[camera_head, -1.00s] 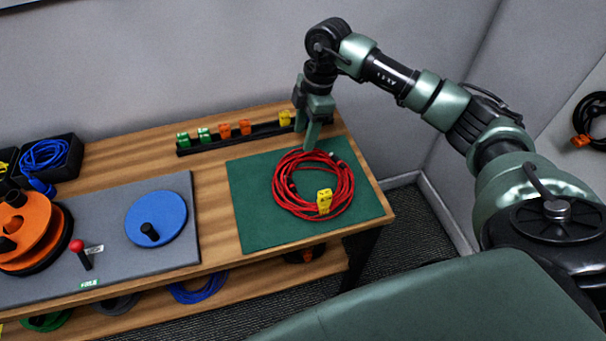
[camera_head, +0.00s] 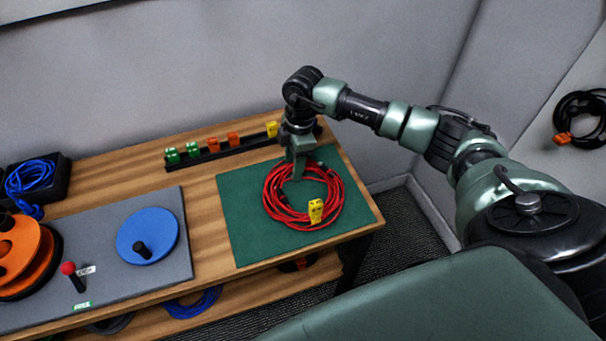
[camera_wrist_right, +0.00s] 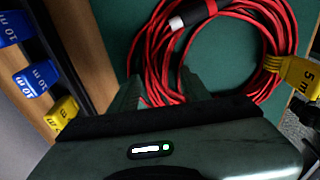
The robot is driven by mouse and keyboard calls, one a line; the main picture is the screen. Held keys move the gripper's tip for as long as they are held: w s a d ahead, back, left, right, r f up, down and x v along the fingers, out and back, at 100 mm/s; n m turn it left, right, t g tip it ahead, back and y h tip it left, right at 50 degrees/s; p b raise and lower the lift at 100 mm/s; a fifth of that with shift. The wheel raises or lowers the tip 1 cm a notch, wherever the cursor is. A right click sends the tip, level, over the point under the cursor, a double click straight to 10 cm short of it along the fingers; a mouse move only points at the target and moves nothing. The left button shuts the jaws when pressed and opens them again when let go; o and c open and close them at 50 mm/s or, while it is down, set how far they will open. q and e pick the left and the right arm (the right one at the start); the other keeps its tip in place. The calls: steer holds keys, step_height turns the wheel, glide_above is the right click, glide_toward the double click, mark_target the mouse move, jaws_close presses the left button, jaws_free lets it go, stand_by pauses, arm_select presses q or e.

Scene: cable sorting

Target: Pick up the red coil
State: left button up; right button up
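The red coil (camera_head: 334,213) lies flat on a green mat (camera_head: 240,245) at the right end of the wooden table. It has black connectors and a yellow tag (camera_head: 315,211) at its near side. My right gripper (camera_head: 298,172) points down at the coil's far edge. In the right wrist view its two fingers (camera_wrist_right: 162,92) are apart, with strands of the red coil (camera_wrist_right: 153,62) between them. Whether the fingers touch the strands is unclear. The yellow tag (camera_wrist_right: 298,75) there reads 5 m. My left gripper is out of view.
A black rack (camera_head: 225,153) with coloured tags stands behind the mat. A grey board (camera_head: 105,285) with a blue disc (camera_head: 147,236), an orange reel (camera_head: 20,250) and a red-knobbed lever (camera_head: 68,268) is to the left. A blue cable (camera_head: 30,175) sits in a black bin.

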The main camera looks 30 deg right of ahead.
jaws_close()
stand_by(1.2)
